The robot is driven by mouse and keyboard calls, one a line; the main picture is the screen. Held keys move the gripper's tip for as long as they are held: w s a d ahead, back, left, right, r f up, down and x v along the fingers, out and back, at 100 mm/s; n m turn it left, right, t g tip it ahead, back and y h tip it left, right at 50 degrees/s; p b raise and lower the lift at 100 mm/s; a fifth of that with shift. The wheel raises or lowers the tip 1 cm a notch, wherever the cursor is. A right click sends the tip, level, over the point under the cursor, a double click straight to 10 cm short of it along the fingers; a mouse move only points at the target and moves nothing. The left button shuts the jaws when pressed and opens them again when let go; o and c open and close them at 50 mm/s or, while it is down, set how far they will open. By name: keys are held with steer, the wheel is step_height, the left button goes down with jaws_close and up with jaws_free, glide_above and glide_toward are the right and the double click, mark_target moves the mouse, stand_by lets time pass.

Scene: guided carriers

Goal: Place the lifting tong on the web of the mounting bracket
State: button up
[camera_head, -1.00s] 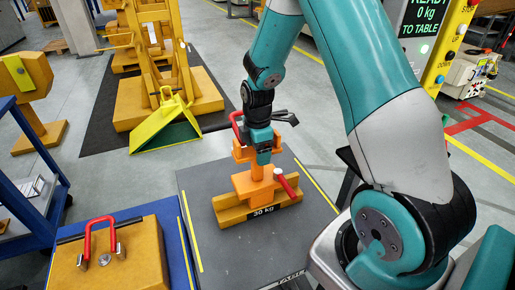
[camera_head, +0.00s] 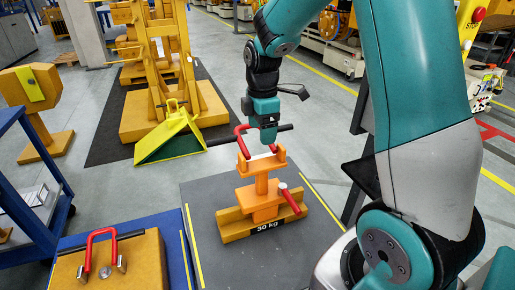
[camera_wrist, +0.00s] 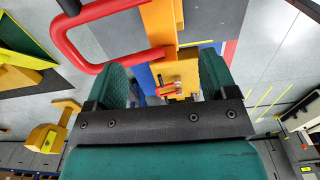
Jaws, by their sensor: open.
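The lifting tong (camera_head: 262,187) is orange, with a fork-shaped top, a stem and a red lever (camera_head: 290,198) at its right side. It stands upright on the yellow mounting bracket (camera_head: 235,228), marked 30 kg; its jaws' exact seat on the web is hidden. A red bail handle (camera_head: 240,147) rises at the tong's top left. My gripper (camera_head: 266,138) is at the top of the tong, beside the red bail. In the wrist view my gripper (camera_wrist: 166,78) has its teal fingers wide apart, and the red bail (camera_wrist: 85,50) passes beyond them. I see nothing clamped between the fingers.
The bracket rests on a dark mat (camera_head: 215,265) with yellow edge lines. A yellow block (camera_head: 140,265) with a red handle lies at front left. A blue cart (camera_head: 45,185) stands left. A yellow-green wedge (camera_head: 170,138) and yellow frame stand behind. A dark bar passes behind my gripper.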

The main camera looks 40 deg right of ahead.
steer(key=s+a+r+m+y, duration=0.1)
steer(key=s+a+r, duration=0.2)
steer(key=a, duration=0.3)
steer(key=s+a+r+m+y, duration=0.1)
steer(key=s+a+r+m, duration=0.1)
steer(key=s+a+r, duration=0.3)
steer(key=s+a+m+y, duration=0.2)
steer(key=s+a+m, duration=0.2)
steer(key=s+a, duration=0.7)
steer(key=s, duration=0.3)
steer(key=shift+r+m, duration=0.3)
steer(key=shift+r, duration=0.05)
steer(key=shift+c, duration=0.3)
